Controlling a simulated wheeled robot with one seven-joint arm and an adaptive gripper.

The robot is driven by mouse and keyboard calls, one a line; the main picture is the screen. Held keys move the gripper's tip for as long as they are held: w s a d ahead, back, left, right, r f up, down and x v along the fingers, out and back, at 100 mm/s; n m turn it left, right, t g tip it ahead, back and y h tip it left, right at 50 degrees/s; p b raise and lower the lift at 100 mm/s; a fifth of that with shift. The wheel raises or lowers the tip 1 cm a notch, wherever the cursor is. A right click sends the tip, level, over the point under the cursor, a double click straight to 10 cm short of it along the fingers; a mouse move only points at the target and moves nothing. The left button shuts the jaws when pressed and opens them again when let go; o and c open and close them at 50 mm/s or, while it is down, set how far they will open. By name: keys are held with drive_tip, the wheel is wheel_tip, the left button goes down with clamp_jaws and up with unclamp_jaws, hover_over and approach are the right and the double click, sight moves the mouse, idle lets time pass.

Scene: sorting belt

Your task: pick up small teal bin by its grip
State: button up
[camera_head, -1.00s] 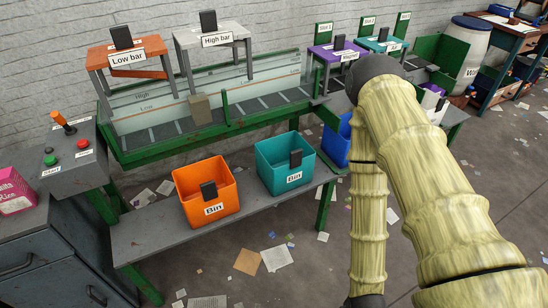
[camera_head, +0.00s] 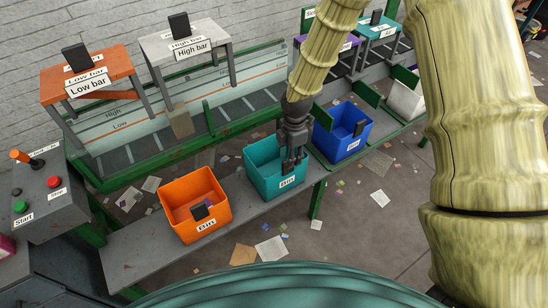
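The small teal bin (camera_head: 262,178) stands on the low grey shelf, between an orange bin and a blue bin. It has a white "Bin" label on its front. My gripper (camera_head: 292,166) points down at the bin's front right side, with its dark fingers at the front wall just above the label. The bin's black grip, on that wall, is mostly hidden by or merged with the dark fingers. I cannot tell whether the fingers are closed on it. The bin looks upright and resting on the shelf.
The orange bin (camera_head: 182,203) is close on the left and the blue bin (camera_head: 340,142) close on the right. The green-framed belt (camera_head: 190,147) runs behind, with the Low bar stand (camera_head: 90,72) and High bar stand (camera_head: 185,42). Paper scraps litter the floor.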

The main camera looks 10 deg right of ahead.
drive_tip(key=w, duration=0.1)
drive_tip(key=r, duration=0.1)
drive_tip(key=w+r+n, duration=0.1)
drive_tip(key=shift+w+d+r, duration=0.25)
drive_tip(key=shift+w, duration=0.1)
drive_tip(key=shift+w+f, duration=0.1)
drive_tip(key=shift+f, duration=0.15)
wheel_tip(320, 180, down, 4)
drive_tip(key=shift+f+p, duration=0.2)
drive_tip(key=shift+p, duration=0.35)
drive_tip(key=shift+f+p, duration=0.9)
drive_tip(key=shift+f, duration=1.95)
clamp_jaws()
